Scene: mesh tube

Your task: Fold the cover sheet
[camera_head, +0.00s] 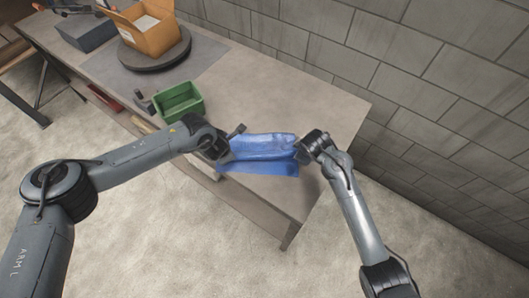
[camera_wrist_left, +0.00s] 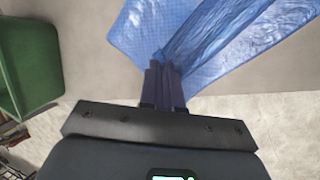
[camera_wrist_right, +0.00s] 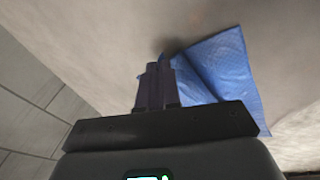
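The blue cover sheet (camera_head: 258,169) is on the table near its front right corner. One part lies flat along the front, and a raised, creased part stretches between my two grippers. My left gripper (camera_head: 228,152) is at its left end; in the left wrist view the fingers (camera_wrist_left: 164,66) are close together with creases running from the sheet (camera_wrist_left: 215,40) into them. My right gripper (camera_head: 299,153) is at the right end; in the right wrist view its fingers (camera_wrist_right: 158,68) are close together on the sheet (camera_wrist_right: 222,72), with blue on both sides. The fingertips are partly hidden.
A green bin (camera_head: 180,103) stands left of the sheet, with a small dark object (camera_head: 145,101) beside it. Farther left are an open cardboard box (camera_head: 147,30) on a round dark stand (camera_head: 155,54) and a grey box (camera_head: 86,30). A block wall (camera_head: 400,60) runs behind the table (camera_head: 270,90).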

